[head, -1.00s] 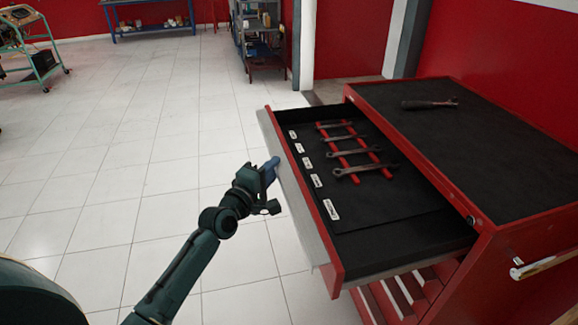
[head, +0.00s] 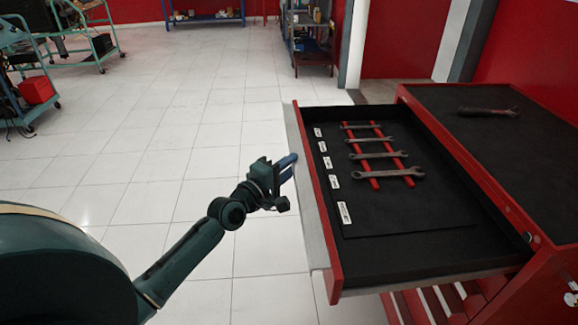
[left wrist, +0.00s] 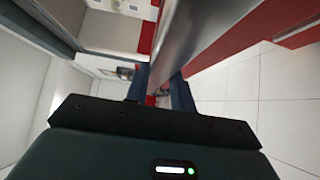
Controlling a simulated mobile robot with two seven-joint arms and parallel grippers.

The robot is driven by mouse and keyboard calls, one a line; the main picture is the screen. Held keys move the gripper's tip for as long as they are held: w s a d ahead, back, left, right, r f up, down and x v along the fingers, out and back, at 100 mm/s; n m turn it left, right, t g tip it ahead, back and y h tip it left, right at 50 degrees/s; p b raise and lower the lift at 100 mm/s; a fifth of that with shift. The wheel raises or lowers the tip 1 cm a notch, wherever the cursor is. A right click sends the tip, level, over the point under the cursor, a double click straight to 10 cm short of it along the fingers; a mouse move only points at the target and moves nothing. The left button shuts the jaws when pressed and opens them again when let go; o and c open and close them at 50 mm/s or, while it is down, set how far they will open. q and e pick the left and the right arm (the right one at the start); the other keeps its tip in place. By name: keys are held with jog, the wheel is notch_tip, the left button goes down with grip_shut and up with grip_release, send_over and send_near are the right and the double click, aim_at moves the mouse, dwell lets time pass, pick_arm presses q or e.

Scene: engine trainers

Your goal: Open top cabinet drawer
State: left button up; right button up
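The top drawer (head: 400,270) of the red tool cabinet (head: 470,150) stands far out, with its black-lined inside in view. A pale metal handle strip (head: 303,190) runs along its front; it also shows in the left wrist view (left wrist: 190,40). My left gripper (head: 288,168) is at the strip's outer side, about mid-length. In the left wrist view its blue fingers (left wrist: 160,92) lie on both sides of the strip and look closed on it; the exact contact is hidden. My right gripper is not in view.
Several wrenches (head: 378,155) lie on red holders in the drawer. Another tool (head: 487,111) lies on the cabinet top. The tiled floor (head: 150,150) left of the drawer is clear. Carts (head: 85,35) and a shelf (head: 310,35) stand farther back.

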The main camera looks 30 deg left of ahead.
pick_arm(q)
jog(key=o, duration=0.3)
jog(key=shift+f, duration=0.35)
jog(key=shift+o, duration=0.3)
jog(key=shift+r, duration=0.15)
jog(key=s+a, duration=0.2)
jog(key=s, duration=1.1)
jog(key=shift+a+b, duration=0.2)
jog(key=shift+b, duration=0.15)
